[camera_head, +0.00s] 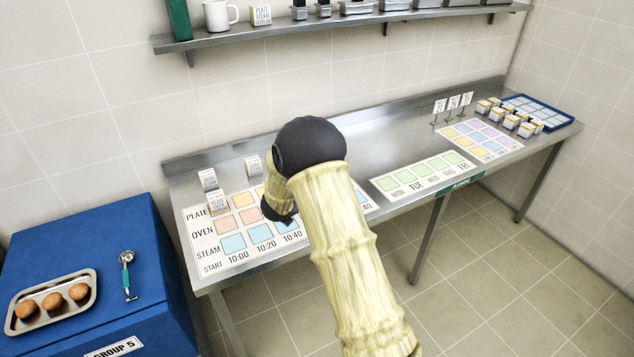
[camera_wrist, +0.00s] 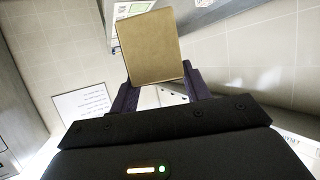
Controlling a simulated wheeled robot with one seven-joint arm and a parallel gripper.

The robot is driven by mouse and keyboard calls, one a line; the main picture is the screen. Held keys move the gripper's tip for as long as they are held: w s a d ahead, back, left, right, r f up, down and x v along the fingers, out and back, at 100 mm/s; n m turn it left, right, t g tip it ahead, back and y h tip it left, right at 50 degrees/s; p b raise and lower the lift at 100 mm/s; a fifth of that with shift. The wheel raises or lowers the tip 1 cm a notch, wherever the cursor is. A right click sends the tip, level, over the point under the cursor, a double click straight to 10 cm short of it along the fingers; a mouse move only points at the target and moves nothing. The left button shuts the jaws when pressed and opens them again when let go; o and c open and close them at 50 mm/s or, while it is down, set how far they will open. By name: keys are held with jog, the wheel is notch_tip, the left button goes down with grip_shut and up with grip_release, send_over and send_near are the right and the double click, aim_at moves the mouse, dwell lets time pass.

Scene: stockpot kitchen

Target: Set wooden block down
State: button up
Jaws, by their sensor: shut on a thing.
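The wooden block (camera_wrist: 150,46) is a plain brown, box-shaped piece that fills the upper middle of the wrist view. My gripper (camera_wrist: 159,82) is shut on it, with one dark finger on each side. In the head view my arm covers most of the gripper, and I cannot make out the held block there. My dark wrist is over the left part of the steel table (camera_head: 375,150), above the printed chart (camera_head: 233,243) with PLATE, OVEN and STEAM rows.
Small labelled blocks (camera_head: 217,203) stand at the chart's left and back edges. A weekday chart (camera_head: 424,175) lies to the right. Small boxes (camera_head: 511,122) and a blue tray (camera_head: 563,119) are at the far right. A muffin tray (camera_head: 84,305) and scoop (camera_head: 127,275) lie on the blue cabinet (camera_head: 150,315).

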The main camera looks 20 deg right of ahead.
jog(key=s+a+f+n+t+y+b, duration=0.1)
jog(key=s+a+f+n+y+b, duration=0.1)
jog(key=f, duration=0.6)
jog(key=s+a+f+n+t+y+b, duration=0.2)
jog(key=s+f, duration=0.4)
jog(key=f, duration=0.3)
jog(key=s+a+f+n+t+y+b, duration=0.2)
jog(key=s+f+n+y+b, duration=0.3)
jog(key=f, duration=0.3)
jog(key=shift+a+f+n+y+b, duration=0.3)
jog(key=shift+a+n+y+b, duration=0.25)
jog(key=shift+a, duration=0.25)
